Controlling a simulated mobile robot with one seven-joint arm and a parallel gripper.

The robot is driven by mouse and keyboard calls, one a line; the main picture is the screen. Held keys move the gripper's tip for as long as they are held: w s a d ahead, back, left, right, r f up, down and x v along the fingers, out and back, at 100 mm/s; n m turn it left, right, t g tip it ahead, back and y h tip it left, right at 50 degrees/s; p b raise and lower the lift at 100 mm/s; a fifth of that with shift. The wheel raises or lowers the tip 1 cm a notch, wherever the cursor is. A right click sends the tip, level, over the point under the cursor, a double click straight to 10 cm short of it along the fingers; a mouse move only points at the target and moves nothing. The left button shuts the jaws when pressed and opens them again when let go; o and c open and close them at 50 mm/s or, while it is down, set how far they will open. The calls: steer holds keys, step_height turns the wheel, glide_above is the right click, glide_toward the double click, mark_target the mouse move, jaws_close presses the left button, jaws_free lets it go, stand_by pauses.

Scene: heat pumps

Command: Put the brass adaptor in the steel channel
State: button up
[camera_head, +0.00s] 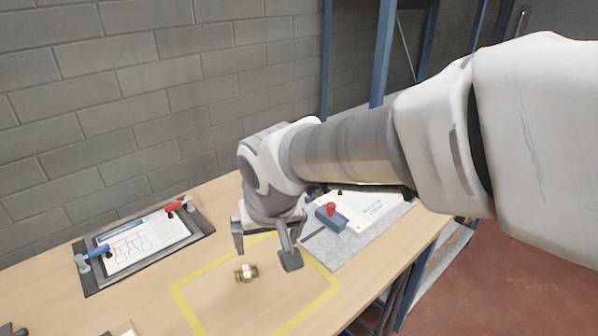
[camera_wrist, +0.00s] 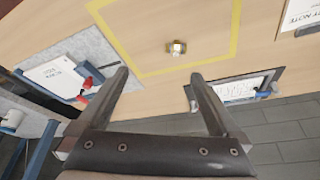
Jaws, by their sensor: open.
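The brass adaptor (camera_head: 246,273) is a small fitting with brass-coloured ends and a pale middle. It lies on the wooden table inside a yellow taped outline. In the wrist view the adaptor (camera_wrist: 176,47) is beyond the fingertips, a little right of centre. My gripper (camera_head: 264,250) is open and empty above the table, close to the adaptor and apart from it. In the wrist view both fingers of my gripper (camera_wrist: 158,76) are spread. I cannot make out the steel channel in either view.
A dark board (camera_head: 205,219) with a diagram sheet and blue and red handles lies at the left. A grey mat (camera_head: 330,257) at the right holds a paper and a blue block (camera_head: 331,218) with a red knob. A block wall stands behind. The taped area is otherwise clear.

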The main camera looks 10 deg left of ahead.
steer(key=a, duration=0.3)
steer(key=b, duration=0.3)
glide_above(245, 268)
steer(key=s+d, duration=0.2)
steer(key=shift+n, duration=0.3)
step_height(245, 268, down, 10)
steer(key=shift+s+f, duration=0.15)
steer(key=shift+f, duration=0.1)
steer(key=shift+a+b+x, duration=0.2)
steer(key=shift+b+x, duration=0.4)
steer(key=shift+x, duration=0.85)
steer(key=shift+a+b+x, duration=0.2)
steer(key=shift+b+x, duration=0.4)
steer(key=shift+x, duration=0.9)
steer(key=shift+r, duration=0.2)
jaws_close()
steer(key=shift+r, duration=0.1)
